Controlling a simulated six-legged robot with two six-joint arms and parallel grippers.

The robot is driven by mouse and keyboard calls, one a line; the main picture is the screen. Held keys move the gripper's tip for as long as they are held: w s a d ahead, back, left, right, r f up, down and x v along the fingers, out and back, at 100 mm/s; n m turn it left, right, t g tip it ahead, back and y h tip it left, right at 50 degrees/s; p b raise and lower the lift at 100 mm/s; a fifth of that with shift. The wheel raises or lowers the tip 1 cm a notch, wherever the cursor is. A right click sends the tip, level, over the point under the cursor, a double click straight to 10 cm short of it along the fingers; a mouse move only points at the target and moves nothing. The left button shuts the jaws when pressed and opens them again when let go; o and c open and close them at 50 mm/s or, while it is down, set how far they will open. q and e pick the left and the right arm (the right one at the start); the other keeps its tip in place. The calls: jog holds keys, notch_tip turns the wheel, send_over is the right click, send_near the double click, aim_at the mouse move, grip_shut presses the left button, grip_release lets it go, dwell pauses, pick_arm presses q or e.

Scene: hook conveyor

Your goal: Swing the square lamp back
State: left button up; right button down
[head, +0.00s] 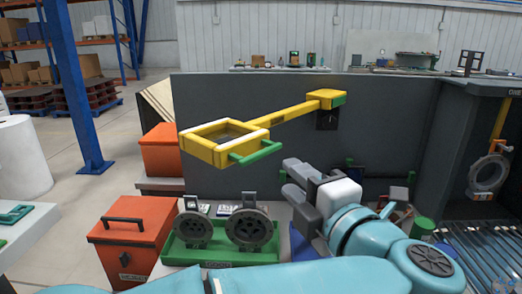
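The square lamp (212,153) is a yellow square frame at the end of a yellow arm (283,116). The arm runs to a green-ended mount on the dark panel, and the lamp hangs out in front of it at left of centre. A green handle (255,153) sticks out from the frame's right side. My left gripper (287,179) is to the right of and below the handle in the picture. Its grey fingers are apart, and nothing shows between them. It seems clear of the lamp. My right gripper is not in view.
A green tray (185,252) holding dark round parts stands below the lamp. Orange boxes (128,240) stand at left. The dark panel (395,120) closes off the back. A grey ring on a yellow hanger (488,172) hangs above rollers (490,245) at right.

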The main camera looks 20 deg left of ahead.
aim_at(263, 156)
pick_arm(q)
jog(key=p+x, duration=0.2)
jog(key=x, duration=1)
jog(key=shift+s+a, duration=0.2)
jog(key=shift+d, duration=0.2)
jog(key=shift+a+f, duration=0.1)
jog(key=shift+a, duration=0.15)
grip_shut()
